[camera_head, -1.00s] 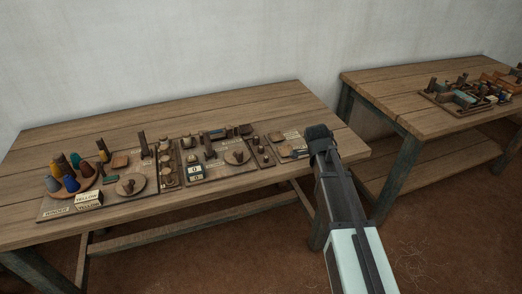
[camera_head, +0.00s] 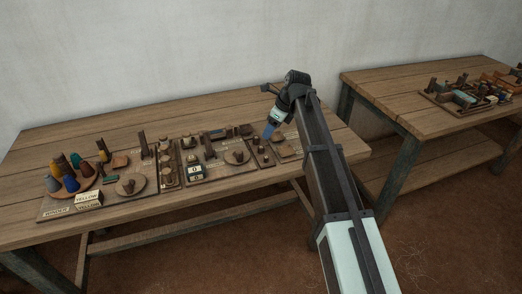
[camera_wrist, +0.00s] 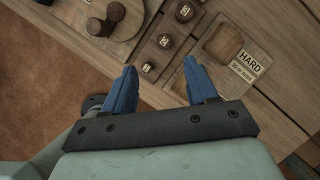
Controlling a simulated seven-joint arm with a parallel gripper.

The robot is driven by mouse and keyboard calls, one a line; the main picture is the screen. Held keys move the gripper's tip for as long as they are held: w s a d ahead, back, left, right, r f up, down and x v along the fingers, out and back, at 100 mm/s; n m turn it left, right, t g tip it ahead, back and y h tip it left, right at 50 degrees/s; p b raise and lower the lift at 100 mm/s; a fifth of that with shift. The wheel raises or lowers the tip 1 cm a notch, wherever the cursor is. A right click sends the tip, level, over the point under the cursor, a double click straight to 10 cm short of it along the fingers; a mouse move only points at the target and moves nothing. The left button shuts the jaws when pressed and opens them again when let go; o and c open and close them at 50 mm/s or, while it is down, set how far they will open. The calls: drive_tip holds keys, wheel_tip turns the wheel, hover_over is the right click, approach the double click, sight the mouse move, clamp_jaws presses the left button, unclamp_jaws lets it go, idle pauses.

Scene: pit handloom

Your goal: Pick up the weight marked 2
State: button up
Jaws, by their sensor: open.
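Three small dark round weights with pale marks stand in a row on a narrow wooden strip in the wrist view. The middle one appears to be the weight marked 2 (camera_wrist: 164,41). The weight nearest my gripper seems marked 1 (camera_wrist: 147,67), and the farthest seems marked 3 (camera_wrist: 184,12). My gripper (camera_wrist: 159,66) is open and empty, its blue fingers apart on either side of the near weight in the picture; the height gap is unclear. In the head view my gripper (camera_head: 269,132) hangs over the right part of the table.
A board marked HARD (camera_wrist: 244,65) with a hollow lies right of the weights. A round wooden disc (camera_wrist: 105,15) with a knob is to their left. The table's back strip is clear.

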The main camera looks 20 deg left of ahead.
hover_over(261, 147)
drive_tip(key=d, duration=0.3)
drive_tip(key=f, duration=0.4)
drive_tip(key=shift+s+a+f, duration=0.25)
drive_tip(key=shift+f, duration=0.15)
drive_tip(key=shift+w+x, duration=0.15)
drive_tip(key=shift+x, duration=1.15)
drive_tip(key=shift+w+x, duration=0.15)
drive_tip(key=shift+x, duration=1.2)
drive_tip(key=shift+d, duration=0.1)
clamp_jaws()
